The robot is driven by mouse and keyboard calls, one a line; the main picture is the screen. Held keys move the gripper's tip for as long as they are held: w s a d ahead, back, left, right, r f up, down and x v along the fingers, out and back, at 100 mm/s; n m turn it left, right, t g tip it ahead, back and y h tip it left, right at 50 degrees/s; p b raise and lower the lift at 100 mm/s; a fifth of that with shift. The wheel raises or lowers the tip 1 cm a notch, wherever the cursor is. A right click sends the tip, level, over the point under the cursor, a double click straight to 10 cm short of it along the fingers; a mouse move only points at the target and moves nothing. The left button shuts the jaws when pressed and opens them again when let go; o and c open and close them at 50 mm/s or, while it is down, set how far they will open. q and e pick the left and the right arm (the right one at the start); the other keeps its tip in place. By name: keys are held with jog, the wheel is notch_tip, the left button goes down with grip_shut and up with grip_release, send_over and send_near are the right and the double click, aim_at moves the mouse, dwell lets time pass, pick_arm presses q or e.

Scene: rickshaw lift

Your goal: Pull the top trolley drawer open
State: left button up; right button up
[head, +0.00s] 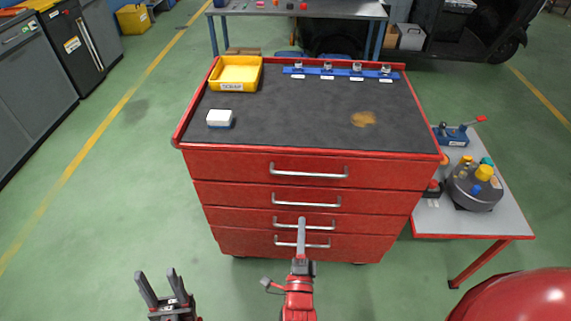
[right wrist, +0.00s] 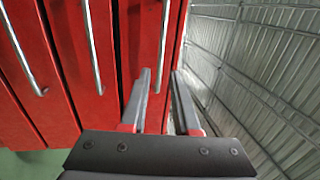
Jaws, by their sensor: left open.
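The red trolley's top drawer (head: 235,169) is closed, with a silver bar handle (head: 309,172) across its front. My right gripper (head: 301,222) is in front of the drawers, seen edge-on in the head view, below the top handle in the picture. In the right wrist view its two fingers (right wrist: 162,75) are apart with nothing held. There the rightmost handle (right wrist: 165,40), the top drawer's, lines up with the gap between the fingers; I cannot tell how far off it is. My left gripper (head: 161,275) is open and empty, low at the left, away from the trolley.
The lower drawers (head: 225,191) are closed too. The trolley top (head: 290,115) carries a yellow bin (head: 237,74), a white-and-blue block (head: 220,118) and a blue rail (head: 340,72). A side table (head: 430,220) stands close at right. Floor at left is clear.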

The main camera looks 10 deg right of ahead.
aim_at(304, 173)
jog(key=p+x, duration=0.1)
jog(key=x, duration=1.5)
jog(key=shift+w+d+r, duration=0.1)
jog(key=shift+w+r, duration=0.1)
jog(key=shift+w, duration=0.1)
grip_shut()
dwell(0.6)
